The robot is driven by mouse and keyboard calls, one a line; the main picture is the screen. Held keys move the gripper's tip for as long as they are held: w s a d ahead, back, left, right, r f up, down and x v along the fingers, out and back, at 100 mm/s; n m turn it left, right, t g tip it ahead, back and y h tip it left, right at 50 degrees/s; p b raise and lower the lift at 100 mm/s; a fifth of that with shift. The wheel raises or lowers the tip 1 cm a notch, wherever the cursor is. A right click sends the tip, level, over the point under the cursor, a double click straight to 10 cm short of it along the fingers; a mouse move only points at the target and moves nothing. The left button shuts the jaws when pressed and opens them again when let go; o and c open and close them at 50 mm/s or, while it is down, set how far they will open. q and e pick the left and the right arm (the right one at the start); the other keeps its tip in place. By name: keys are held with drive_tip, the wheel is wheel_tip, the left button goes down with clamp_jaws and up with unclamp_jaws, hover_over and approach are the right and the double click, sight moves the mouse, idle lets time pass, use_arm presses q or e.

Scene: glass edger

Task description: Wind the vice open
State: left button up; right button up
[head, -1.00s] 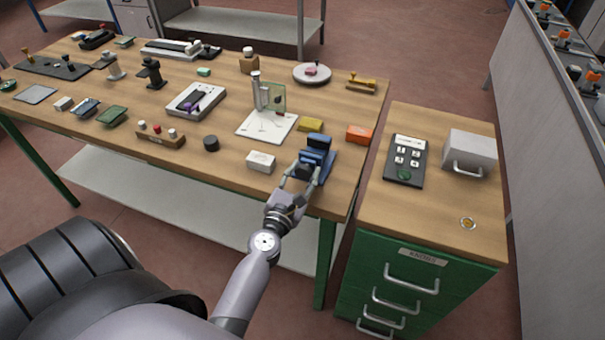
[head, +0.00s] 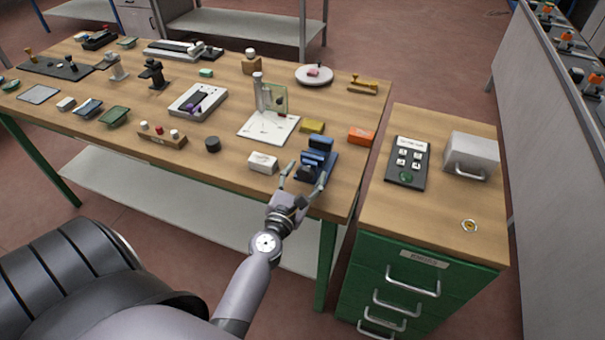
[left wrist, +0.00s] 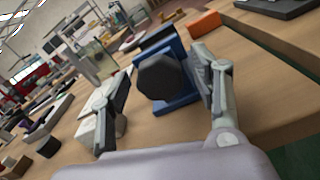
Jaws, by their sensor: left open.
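The blue vice (head: 318,161) stands near the front right edge of the wooden bench (head: 234,187). It also shows in the left wrist view, its blue body (left wrist: 179,98) behind a dark faceted knob (left wrist: 160,77) that faces my gripper. My left gripper (head: 305,182) is open, at the near side of the vice. In the left wrist view its two fingers (left wrist: 165,103) stand wide apart, with the knob between them in the picture. I cannot tell whether either finger touches it. The gap between the vice jaws is not clear. My right gripper is not in view.
A white block (head: 263,163) sits close left of the vice. A yellow block (head: 312,127) and an orange block (head: 361,137) lie behind it. A green drawer cabinet (head: 400,285) with a wooden top stands to the right.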

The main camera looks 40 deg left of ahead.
use_arm(q)
drive_tip(key=v, duration=1.2)
